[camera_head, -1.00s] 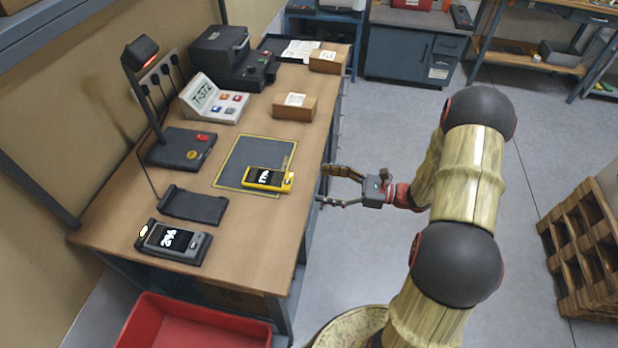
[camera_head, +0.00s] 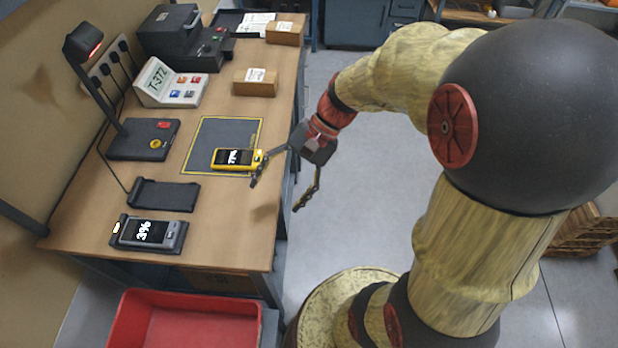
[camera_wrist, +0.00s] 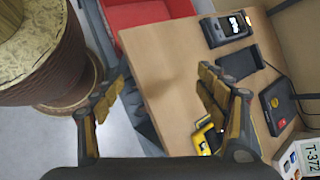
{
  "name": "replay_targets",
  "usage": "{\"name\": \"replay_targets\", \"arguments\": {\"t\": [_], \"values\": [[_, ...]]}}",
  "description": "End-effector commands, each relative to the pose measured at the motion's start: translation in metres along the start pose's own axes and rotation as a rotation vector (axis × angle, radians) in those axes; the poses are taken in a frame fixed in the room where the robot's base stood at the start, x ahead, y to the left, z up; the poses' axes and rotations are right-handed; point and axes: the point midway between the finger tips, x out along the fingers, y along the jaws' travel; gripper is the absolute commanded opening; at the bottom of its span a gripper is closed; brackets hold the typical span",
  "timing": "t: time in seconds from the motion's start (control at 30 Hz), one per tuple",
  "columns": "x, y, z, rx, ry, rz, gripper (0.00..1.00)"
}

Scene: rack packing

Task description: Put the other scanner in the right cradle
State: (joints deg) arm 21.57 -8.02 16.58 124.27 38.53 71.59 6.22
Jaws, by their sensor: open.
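The yellow scanner (camera_head: 237,159), its dark screen showing 77%, lies on the dark yellow-edged mat (camera_head: 212,133). A grey scanner (camera_head: 148,232), showing 3%, sits in the nearer cradle (camera_head: 173,246). The cradle behind it (camera_head: 163,195) is empty. My gripper (camera_head: 277,195) is open and empty at the table's right edge, one fingertip just right of and below the yellow scanner. In the wrist view the right finger of my gripper (camera_wrist: 160,90) partly hides the yellow scanner (camera_wrist: 205,136). The grey scanner (camera_wrist: 227,27) and empty cradle (camera_wrist: 240,63) show beyond it.
A lamp on a dark base (camera_head: 144,139) stands behind the empty cradle. A T-372 display (camera_head: 170,84), a dark machine (camera_head: 180,40) and two cardboard boxes (camera_head: 255,84) stand farther back. A red bin (camera_head: 185,325) is below the table's front edge. The table's near right corner is bare.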

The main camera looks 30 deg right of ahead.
Motion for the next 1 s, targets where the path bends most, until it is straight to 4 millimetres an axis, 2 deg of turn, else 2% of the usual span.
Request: {"name": "replay_targets", "arguments": {"t": [0.03,0.2,0.4,0.6,0.8,1.0], "values": [[-0.004,0.003,0.012,-0.077,0.054,0.043,0.74],[-0.022,0.018,0.036,-0.319,0.239,0.182,0.74],[-0.051,0.029,0.057,-0.606,0.467,0.314,0.74],[-0.082,0.032,0.072,-0.844,0.671,0.401,0.74],[-0.098,0.032,0.08,-0.954,0.773,0.437,0.76],[-0.1,0.032,0.08,-0.967,0.784,0.443,0.77]]}}
